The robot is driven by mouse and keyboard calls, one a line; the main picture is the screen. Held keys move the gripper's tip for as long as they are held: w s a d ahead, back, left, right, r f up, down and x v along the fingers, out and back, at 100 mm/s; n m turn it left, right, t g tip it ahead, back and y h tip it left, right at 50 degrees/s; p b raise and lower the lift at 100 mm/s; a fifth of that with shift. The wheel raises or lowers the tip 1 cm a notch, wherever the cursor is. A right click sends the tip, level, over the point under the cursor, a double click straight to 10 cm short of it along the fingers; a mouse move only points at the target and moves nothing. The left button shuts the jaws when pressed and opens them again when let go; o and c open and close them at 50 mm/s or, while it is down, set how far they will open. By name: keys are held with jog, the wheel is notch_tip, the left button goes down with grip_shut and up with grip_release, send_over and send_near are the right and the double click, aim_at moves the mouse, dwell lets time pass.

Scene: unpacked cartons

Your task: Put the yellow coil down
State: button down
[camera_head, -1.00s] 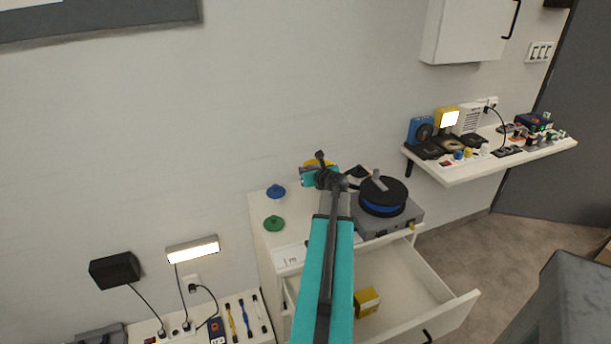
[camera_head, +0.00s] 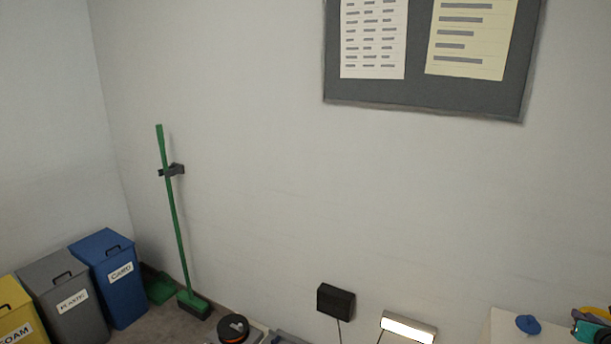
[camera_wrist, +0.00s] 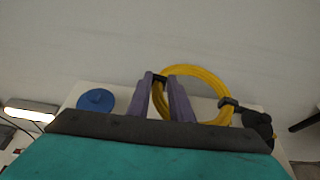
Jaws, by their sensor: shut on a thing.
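The yellow coil (camera_wrist: 205,73) is a ring of cable with dark ties, seen just beyond my fingers in the wrist view. My gripper (camera_wrist: 161,82) is shut on its left side, at a dark tie. The coil appears above or at the white cabinet top (camera_wrist: 128,92); I cannot tell whether it touches it. In the head view, only part of the coil (camera_head: 597,311) shows at the right edge, above the teal end of my arm. My fingers are not clear there.
A blue knobbed disc (camera_wrist: 96,101) lies on the cabinet top, left of my gripper; it also shows in the head view (camera_head: 527,324). A dark object (camera_wrist: 258,124) is right of the coil. A lit lamp (camera_head: 408,327) stands further left. The wall is close behind.

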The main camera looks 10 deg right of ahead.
notch_tip(320, 180, up, 13)
jog(key=p, duration=0.7)
jog(key=shift+f, duration=0.2)
